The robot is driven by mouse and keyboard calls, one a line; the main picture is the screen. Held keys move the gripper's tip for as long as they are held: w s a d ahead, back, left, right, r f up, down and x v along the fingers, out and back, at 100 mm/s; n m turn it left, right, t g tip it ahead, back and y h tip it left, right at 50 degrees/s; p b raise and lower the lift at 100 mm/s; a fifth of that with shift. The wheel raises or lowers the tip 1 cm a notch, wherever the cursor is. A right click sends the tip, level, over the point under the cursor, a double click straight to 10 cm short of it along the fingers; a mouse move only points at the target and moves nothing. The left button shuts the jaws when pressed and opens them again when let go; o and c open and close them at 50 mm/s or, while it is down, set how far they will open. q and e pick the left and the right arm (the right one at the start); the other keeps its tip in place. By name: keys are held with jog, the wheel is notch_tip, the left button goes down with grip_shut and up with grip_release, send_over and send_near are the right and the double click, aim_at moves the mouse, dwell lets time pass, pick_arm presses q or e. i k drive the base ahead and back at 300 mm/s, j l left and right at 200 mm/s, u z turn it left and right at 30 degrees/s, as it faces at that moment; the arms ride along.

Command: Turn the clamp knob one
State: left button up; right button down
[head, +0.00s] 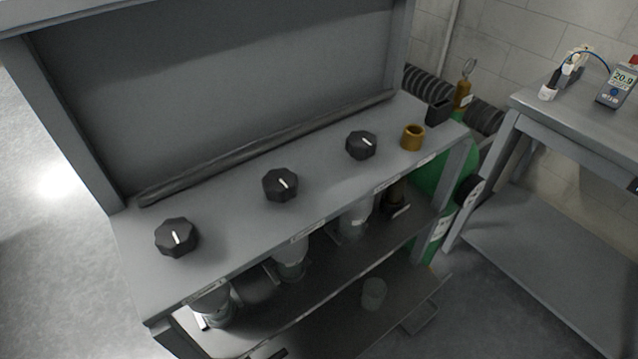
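Three black faceted knobs, each with a white pointer line, stand in a row on the grey bench top in the head view. They are the left knob (177,237), the middle knob (280,185) and the right knob (361,145). The left knob's line is close to upright in the picture; the lines on the other two slant. I cannot tell which knob is clamp knob one, as the labels on the bench edge are too small to read. Neither of my grippers can be made out in this view, and nothing touches the knobs.
A brass-coloured ring (412,137) and a small black holder (439,112) stand at the bench's right end. A grey back panel (220,80) rises behind the knobs. Clear jars sit on the shelf (330,265) below. A green cylinder (428,178) and a side table (560,125) stand right.

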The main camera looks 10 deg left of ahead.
aim_at(175, 237)
jog(key=u, duration=1.2)
